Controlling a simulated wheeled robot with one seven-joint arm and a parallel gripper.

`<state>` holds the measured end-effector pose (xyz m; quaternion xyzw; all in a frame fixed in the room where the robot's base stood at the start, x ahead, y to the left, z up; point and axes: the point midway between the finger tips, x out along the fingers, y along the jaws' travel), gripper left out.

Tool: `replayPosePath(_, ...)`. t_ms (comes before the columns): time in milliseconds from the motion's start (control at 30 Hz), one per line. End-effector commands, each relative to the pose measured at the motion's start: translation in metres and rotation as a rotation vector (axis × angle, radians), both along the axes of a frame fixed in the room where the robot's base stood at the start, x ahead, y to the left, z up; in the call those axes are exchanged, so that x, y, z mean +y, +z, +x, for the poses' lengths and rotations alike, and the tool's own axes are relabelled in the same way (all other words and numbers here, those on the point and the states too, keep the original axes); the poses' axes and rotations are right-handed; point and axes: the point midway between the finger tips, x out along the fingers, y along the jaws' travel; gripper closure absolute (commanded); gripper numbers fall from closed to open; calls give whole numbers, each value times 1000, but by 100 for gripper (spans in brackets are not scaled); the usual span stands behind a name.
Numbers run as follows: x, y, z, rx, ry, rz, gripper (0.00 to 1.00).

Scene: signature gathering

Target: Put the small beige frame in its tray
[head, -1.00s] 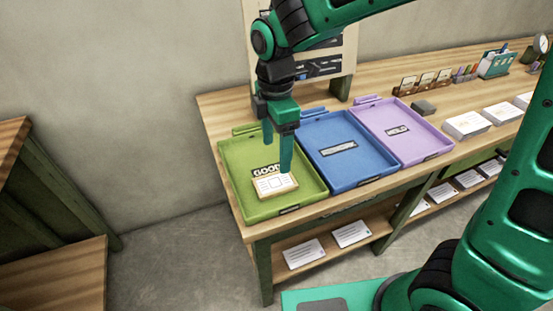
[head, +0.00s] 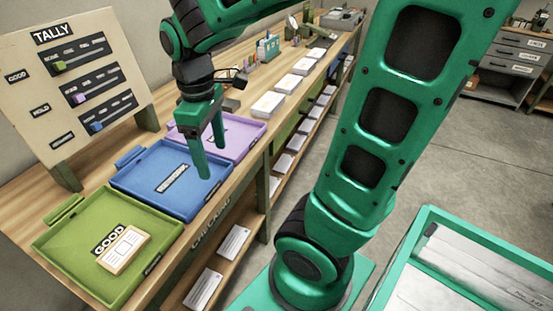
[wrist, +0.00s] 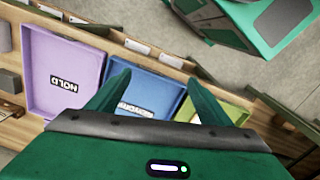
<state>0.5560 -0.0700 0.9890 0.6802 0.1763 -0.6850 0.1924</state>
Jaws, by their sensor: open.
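The small beige frame (head: 124,250) lies in the green tray labelled GOOD (head: 62,258), towards its front right corner, with a white sheet on its face. My gripper (head: 212,160) is open and empty above the right part of the blue tray (head: 130,180), well apart from the beige frame. In the wrist view my two fingers (wrist: 158,88) spread over the blue tray (wrist: 145,72), with the green tray (wrist: 207,108) partly hidden behind a finger.
A purple tray labelled HOLD (head: 238,135) stands beyond the blue one. A TALLY board (head: 75,80) stands behind the trays. White paper stacks (head: 268,104) line the bench further along. A shelf below holds several papers (head: 204,287).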

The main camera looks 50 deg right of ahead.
Motion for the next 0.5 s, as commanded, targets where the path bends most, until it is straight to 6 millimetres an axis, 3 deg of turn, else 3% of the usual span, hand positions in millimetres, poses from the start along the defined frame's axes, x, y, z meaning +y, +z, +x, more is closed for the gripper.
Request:
replayPosePath(33,-26,0,-21,-5,-170,3,27)
replayPosePath(100,-51,-1,-47,-8,-393,7,27)
replayPosePath(200,-77,-6,-84,-7,-673,14,27)
replayPosePath(333,-93,-12,-119,-5,-933,22,27)
replayPosePath(500,-103,-15,-138,-3,-1079,28,27)
